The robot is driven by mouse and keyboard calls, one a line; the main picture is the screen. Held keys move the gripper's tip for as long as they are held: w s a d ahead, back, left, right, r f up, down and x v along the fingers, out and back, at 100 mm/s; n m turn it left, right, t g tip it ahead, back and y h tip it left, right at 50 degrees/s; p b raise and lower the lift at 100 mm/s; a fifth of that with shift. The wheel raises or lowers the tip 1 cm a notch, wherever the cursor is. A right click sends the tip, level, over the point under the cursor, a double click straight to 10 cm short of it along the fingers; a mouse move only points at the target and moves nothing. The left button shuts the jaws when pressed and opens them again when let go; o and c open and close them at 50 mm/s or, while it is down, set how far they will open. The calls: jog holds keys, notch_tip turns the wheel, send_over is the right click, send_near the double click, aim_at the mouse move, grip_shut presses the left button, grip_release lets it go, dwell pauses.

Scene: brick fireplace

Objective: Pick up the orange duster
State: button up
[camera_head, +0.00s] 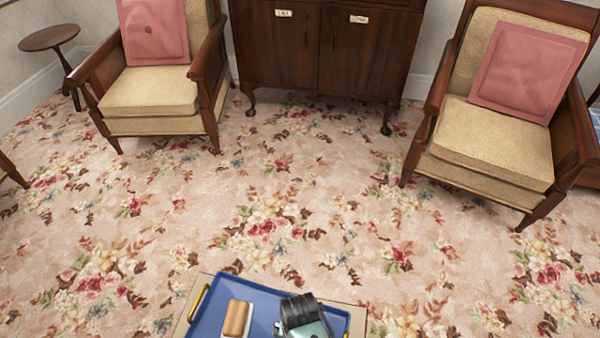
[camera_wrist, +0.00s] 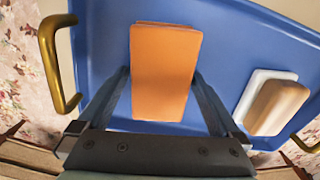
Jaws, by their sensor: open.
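In the wrist view the orange duster (camera_wrist: 165,72) is a flat orange rectangle lying on the blue tray (camera_wrist: 100,40). My gripper (camera_wrist: 162,78) is open above the tray, with one finger to each side of the duster. I cannot tell how far the fingertips are above the tray or whether they touch the duster. In the head view my gripper (camera_head: 301,315) is over the right part of the blue tray (camera_head: 213,312), and the duster is hidden there.
A tan block (camera_head: 237,318) with a white base lies on the tray, to the duster's right in the wrist view (camera_wrist: 280,105). The tray has a gold handle (camera_wrist: 58,65). Two armchairs (camera_head: 150,95) (camera_head: 490,145) and a wooden cabinet (camera_head: 320,50) stand behind open carpet.

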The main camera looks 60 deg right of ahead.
jog(key=c, duration=1.1)
notch_tip(320, 180, up, 10)
jog(key=p, duration=0.3)
jog(key=shift+p, duration=0.3)
jog(key=shift+c, duration=0.2)
